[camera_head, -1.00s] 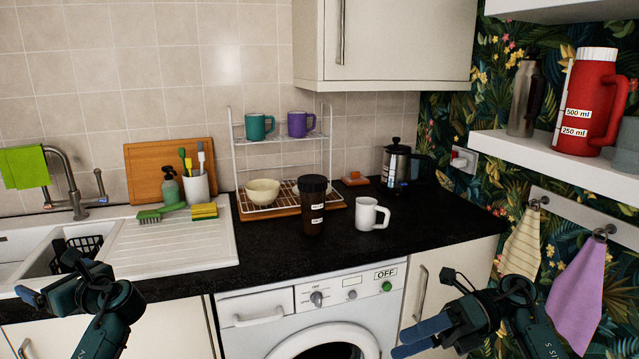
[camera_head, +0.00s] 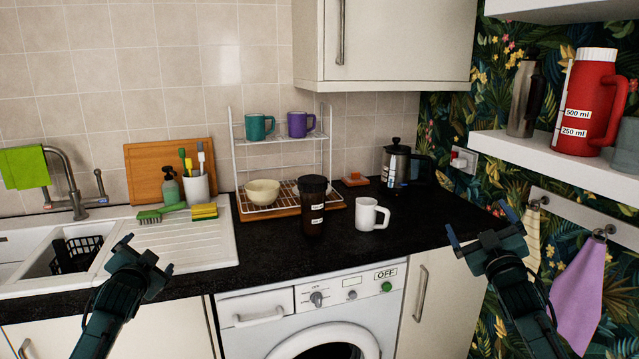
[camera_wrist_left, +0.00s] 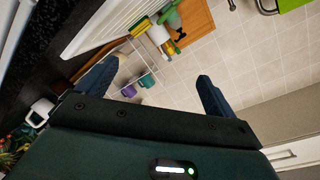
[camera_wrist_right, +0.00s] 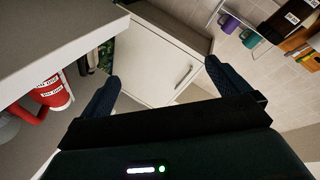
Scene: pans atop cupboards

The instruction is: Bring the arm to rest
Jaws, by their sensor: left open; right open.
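My left gripper (camera_head: 146,254) is open and empty in the head view, in front of the draining board at lower left. Its two blue fingers also show apart in the left wrist view (camera_wrist_left: 150,85). My right gripper (camera_head: 480,224) is open and empty at lower right, in front of the lower cupboard and the patterned wall. Its spread fingers show in the right wrist view (camera_wrist_right: 168,88). Neither gripper touches anything that I can see.
A dark tumbler (camera_head: 313,208) and a white mug (camera_head: 371,214) stand on the black counter (camera_head: 270,262). A wall shelf (camera_head: 560,165) with a red jug (camera_head: 588,100) is at right. A purple towel (camera_head: 579,290) hangs close to my right arm.

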